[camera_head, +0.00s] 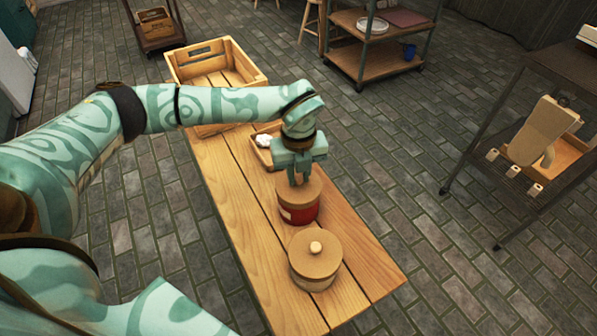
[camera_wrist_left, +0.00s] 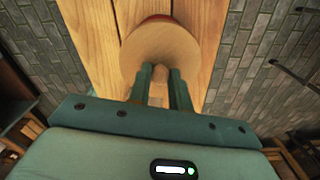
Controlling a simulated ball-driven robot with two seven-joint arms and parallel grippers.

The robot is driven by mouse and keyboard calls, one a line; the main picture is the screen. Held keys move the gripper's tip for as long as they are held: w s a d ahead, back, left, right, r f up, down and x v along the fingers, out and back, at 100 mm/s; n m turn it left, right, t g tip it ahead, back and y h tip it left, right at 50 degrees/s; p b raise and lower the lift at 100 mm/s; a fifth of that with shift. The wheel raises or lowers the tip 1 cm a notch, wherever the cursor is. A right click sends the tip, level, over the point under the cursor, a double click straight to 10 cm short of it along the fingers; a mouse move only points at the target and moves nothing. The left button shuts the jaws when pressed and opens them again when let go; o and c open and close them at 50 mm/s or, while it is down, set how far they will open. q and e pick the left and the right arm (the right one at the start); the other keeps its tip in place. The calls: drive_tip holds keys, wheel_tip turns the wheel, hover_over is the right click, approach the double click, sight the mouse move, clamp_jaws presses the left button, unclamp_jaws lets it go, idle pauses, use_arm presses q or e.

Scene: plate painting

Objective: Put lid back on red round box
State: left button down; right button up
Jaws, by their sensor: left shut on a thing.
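The red round box (camera_head: 301,214) stands on the wooden table, its red wall showing below a round wooden lid (camera_head: 313,192). My left gripper (camera_head: 297,183) is above it, shut on the lid's knob. In the left wrist view the lid (camera_wrist_left: 160,48) is a pale wooden disc, and its knob (camera_wrist_left: 158,93) sits between the two fingers (camera_wrist_left: 159,75). The lid is over the box's top; I cannot tell whether it is fully seated. A sliver of red shows past the lid's far edge in the wrist view. My right gripper is not in view.
A second round box (camera_head: 315,270) with a knobbed wooden lid stands nearer on the table (camera_head: 222,190). Behind my gripper is a small tray (camera_head: 262,156) with a white item. A slatted wooden crate (camera_head: 250,67) is at the far end. The table's right front is clear.

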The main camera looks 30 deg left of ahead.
use_arm(q)
drive_tip(key=shift+p, duration=0.4)
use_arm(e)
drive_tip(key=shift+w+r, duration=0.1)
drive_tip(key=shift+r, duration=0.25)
use_arm(q)
drive_tip(key=shift+f, duration=0.15)
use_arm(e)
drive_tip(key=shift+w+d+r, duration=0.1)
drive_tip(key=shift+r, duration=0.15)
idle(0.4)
use_arm(q)
drive_tip(key=shift+p, duration=0.55)
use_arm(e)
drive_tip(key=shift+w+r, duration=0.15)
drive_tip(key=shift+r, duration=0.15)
use_arm(q)
drive_tip(key=c, duration=0.7)
unclamp_jaws()
drive_tip(key=shift+r+p, duration=3.1)
drive_tip(key=shift+r, duration=0.45)
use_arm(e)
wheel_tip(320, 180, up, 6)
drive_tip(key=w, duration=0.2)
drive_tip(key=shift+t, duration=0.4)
